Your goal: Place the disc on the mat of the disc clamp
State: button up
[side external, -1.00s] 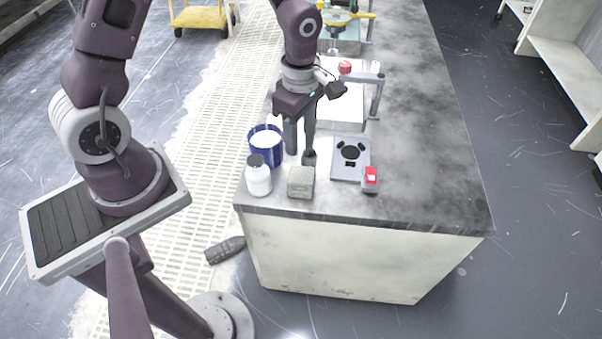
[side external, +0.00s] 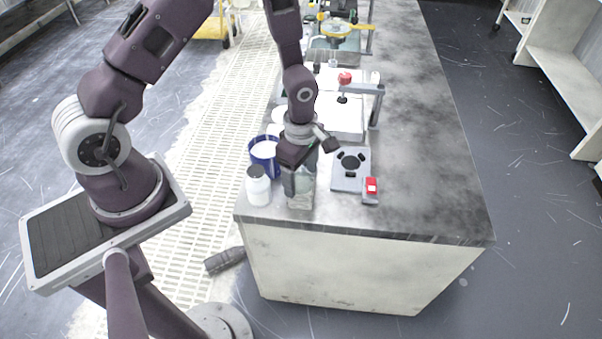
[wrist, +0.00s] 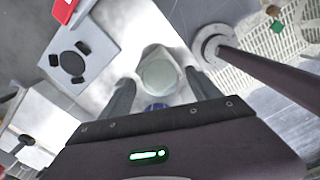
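A pale, slightly green round disc (wrist: 160,76) shows in the wrist view, between and just beyond my fingertips. It appears to lie on a pale block (wrist: 153,50), whose front shows in the side view (side external: 300,202). My gripper (wrist: 161,77) points down over the block, its fingers apart, with a gap visible either side of the disc. Contact cannot be told; the side view there is smeared. The disc clamp (side external: 339,183) is a grey plate to the right of the block, with a round black mat (side external: 350,162) and several black jaws around it. The mat (wrist: 72,63) looks bare.
A white bottle (side external: 258,190) and a blue pot (side external: 264,158) stand left of my gripper. A red switch box (side external: 371,187) sits at the clamp's near right. A fixture with a red knob (side external: 345,78) stands behind. The bench's right side is clear.

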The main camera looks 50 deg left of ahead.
aim_at(304, 179)
jog(key=shift+f, duration=0.15)
jog(key=r, duration=0.7)
jog(key=shift+w+d, duration=0.15)
jog(key=shift+w, duration=0.2)
jog(key=s+r+m+t, duration=0.1)
jog(key=s+r+m, duration=0.3)
jog(key=r, duration=0.3)
jog(key=s+r+m+t, duration=0.2)
jog(key=s+r+m, duration=0.1)
jog(key=r+m, duration=0.3)
jog(key=s+r+m+t, duration=0.1)
jog(key=s+r+m, duration=0.3)
jog(key=r, duration=0.6)
jog(key=shift+s+a+m+y, duration=0.3)
jog(key=shift+s+m, duration=0.05)
jog(key=shift+m, duration=0.55)
jog(key=shift+o, duration=0.6)
jog(key=s+r+m+t, duration=0.1)
jog(key=s+r+m, duration=0.1)
jog(key=s+m, duration=0.3)
jog(key=shift+s+d+m+t, duration=0.3)
jog(key=shift+s+d+m, duration=0.1)
jog(key=shift+s, duration=0.4)
jog(key=shift+r, duration=0.1)
jog(key=shift+w, duration=0.1)
